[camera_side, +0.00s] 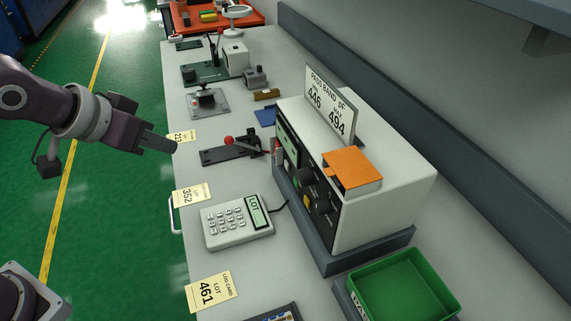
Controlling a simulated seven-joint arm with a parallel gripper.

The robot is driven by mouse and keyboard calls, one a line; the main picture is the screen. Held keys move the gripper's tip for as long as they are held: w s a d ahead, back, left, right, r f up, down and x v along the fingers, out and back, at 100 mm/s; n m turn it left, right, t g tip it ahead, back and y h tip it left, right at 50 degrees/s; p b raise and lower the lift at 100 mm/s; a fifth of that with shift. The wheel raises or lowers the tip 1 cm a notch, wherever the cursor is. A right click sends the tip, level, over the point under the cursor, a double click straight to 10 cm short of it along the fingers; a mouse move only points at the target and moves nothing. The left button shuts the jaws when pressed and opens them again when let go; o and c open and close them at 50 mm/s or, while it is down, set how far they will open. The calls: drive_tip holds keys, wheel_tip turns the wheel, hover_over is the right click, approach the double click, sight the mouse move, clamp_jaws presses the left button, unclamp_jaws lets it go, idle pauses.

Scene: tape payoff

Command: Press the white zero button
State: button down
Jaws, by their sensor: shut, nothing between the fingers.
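I cannot single out the white zero button. The large white instrument (400,190) has a dark front panel with a greenish display (288,143), black knobs (320,207) and a small yellow spot, seen at a steep angle. A pale keypad box (238,222) with several light keys and a display reading LOT lies in front of it; the key markings are too small to read. My gripper (172,148) is shut and empty. It is in the air at the bench's left edge, left of both, touching nothing that I can see.
An orange book (352,168) and a PASS BAND sign (330,103) are on the instrument. A black fixture with a red-knobbed lever (232,150) stands on the bench between my gripper and the instrument. Yellow cards (210,291) lie along the near edge. A green tray (405,285) is lower right.

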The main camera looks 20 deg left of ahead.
sight(287, 165)
drive_tip(key=w+d+f+h, duration=0.1)
drive_tip(key=d+f, duration=0.1)
drive_tip(key=f, duration=0.1)
drive_tip(key=w+d+f+h, duration=0.1)
drive_tip(key=d+f, duration=0.1)
drive_tip(key=d, duration=0.1)
drive_tip(key=w+d+f, duration=0.1)
drive_tip(key=d+f, duration=0.1)
drive_tip(key=f, duration=0.1)
drive_tip(key=shift+w+d+f+m+h, duration=0.15)
drive_tip(key=shift+w+f+m+h, duration=0.15)
drive_tip(key=shift+w+f+h, duration=0.1)
drive_tip(key=shift+d+f, duration=0.25)
drive_tip(key=shift+d, duration=0.1)
drive_tip(key=w+d, duration=0.6)
drive_tip(key=shift+w, duration=0.15)
drive_tip(key=shift+w+d, duration=0.1)
drive_tip(key=shift+d, duration=0.1)
idle(1.1)
drive_tip(key=shift+w+d, duration=0.2)
